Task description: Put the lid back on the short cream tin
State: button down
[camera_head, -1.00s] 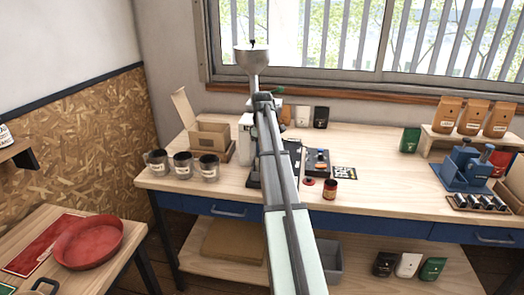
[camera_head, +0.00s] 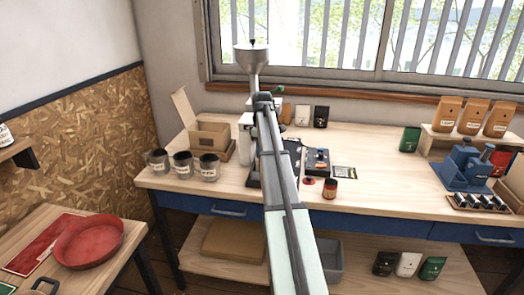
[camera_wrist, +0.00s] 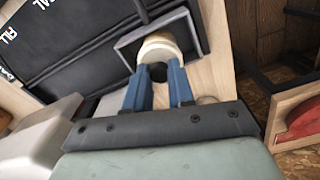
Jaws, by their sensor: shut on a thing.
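In the wrist view my gripper (camera_wrist: 159,70) has its two blue fingers closed around a small dark knob. The knob joins a round cream piece (camera_wrist: 157,46), which looks like the lid. The cream piece lies at or just above a dark grey framed surface; I cannot tell whether it touches anything below. I cannot make out the short cream tin for certain; my arm covers that part of the bench in the head view, and my gripper is hidden there.
Bare bench (camera_head: 385,180) lies further right.

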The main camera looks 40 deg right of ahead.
dwell(0.3)
jog(key=c, duration=0.9)
grip_release()
jog(key=shift+o, duration=0.5)
jog(key=o, duration=0.4)
jog(key=shift+r, duration=0.1)
jog(key=shift+r, duration=3.4)
jog(key=shift+c, duration=0.4)
